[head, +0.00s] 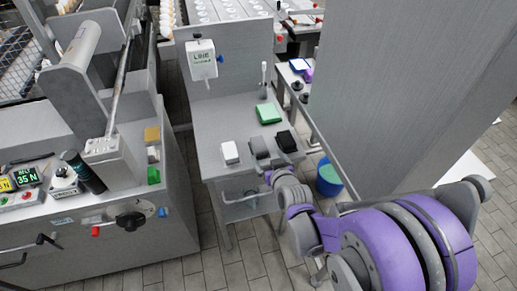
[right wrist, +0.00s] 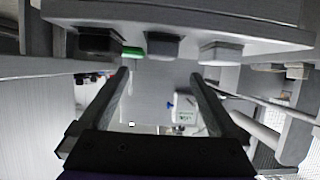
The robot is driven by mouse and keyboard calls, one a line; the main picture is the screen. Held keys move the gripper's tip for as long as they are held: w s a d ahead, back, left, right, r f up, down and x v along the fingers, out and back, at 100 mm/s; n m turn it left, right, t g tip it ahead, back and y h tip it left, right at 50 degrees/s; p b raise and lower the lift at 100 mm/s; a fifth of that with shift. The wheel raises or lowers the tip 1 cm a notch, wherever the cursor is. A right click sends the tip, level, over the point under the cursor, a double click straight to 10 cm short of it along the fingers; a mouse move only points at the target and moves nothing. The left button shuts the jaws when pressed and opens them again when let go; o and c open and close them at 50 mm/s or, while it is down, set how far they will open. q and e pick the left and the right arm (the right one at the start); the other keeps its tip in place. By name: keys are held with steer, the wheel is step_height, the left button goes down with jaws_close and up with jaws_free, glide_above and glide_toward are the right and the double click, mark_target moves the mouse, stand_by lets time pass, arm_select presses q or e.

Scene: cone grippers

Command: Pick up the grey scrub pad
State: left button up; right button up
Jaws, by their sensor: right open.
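The grey scrub pad (head: 259,146) lies on the small grey table (head: 213,125), between a white block and a black block. It also shows in the right wrist view as a grey block (right wrist: 162,46), at the top centre. My right gripper (head: 268,164) is at the table's near edge, just in front of the pad and partly overlapping it in the head view. In the right wrist view its two fingers (right wrist: 159,76) are spread wide with nothing between them, and the pad is beyond them, apart. My left gripper is not in view.
A white block (head: 230,153) is left of the pad, a black block (head: 286,141) right, a green pad (head: 268,113) behind. A dispenser box (head: 202,60) is on the back panel. A metal rail (head: 313,128) runs along the table's right side; a blue bucket (head: 329,178) stands beyond.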

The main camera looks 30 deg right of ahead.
mark_target(259, 144)
steer(key=x, duration=0.5)
steer(key=shift+d+r, duration=0.1)
steer(key=x, duration=0.5)
steer(key=shift+w, duration=0.35)
steer(key=c, duration=1.4)
